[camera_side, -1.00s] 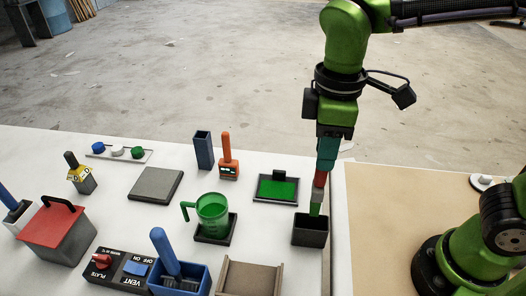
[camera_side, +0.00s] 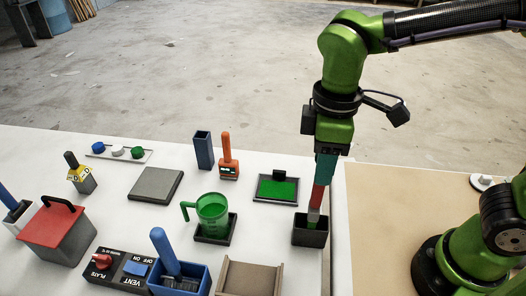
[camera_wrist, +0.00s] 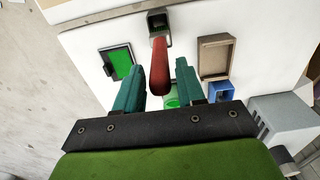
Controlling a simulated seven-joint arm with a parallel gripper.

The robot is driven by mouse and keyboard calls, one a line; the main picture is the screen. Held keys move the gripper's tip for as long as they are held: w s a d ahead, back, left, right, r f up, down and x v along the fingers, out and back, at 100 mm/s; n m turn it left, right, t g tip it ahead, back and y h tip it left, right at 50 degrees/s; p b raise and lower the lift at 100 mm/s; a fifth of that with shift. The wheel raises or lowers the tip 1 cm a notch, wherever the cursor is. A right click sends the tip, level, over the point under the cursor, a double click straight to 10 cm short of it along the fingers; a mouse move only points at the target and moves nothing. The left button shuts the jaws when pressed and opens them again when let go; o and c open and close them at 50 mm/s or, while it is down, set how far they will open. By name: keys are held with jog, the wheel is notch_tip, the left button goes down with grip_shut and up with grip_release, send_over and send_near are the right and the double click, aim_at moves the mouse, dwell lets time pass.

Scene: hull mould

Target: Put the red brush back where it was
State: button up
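The red brush (camera_side: 320,194) stands nearly upright in a dark open-topped box (camera_side: 310,235) near the right end of the white table. Its grey lower part shows just above the rim; its bristles are hidden inside. My gripper (camera_side: 324,180), with teal fingers, is directly above the box, around the top of the handle. In the wrist view my gripper (camera_wrist: 161,66) has its fingers apart, with a gap on each side of the red handle (camera_wrist: 160,68). The far end of the brush reaches into the dark box (camera_wrist: 158,22).
A green pad in a black frame (camera_side: 277,189), a green mug (camera_side: 213,212) on a dark base and a tan tray (camera_side: 249,279) stand near the box. A blue container (camera_side: 186,278) and a red-lidded box (camera_side: 57,234) are further left. A beige surface (camera_side: 385,215) lies right.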

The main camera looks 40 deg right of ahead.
jog(key=shift+o, duration=1)
notch_tip(320, 180, up, 13)
jog(key=s+d+f+m+t+y, duration=0.2)
jog(key=d+f+m+t, duration=0.5)
jog(key=d+m, duration=0.6)
notch_tip(320, 180, down, 3)
jog(key=shift+s+d+r, duration=0.15)
jog(key=shift+s+d, duration=0.1)
jog(key=shift+d, duration=0.1)
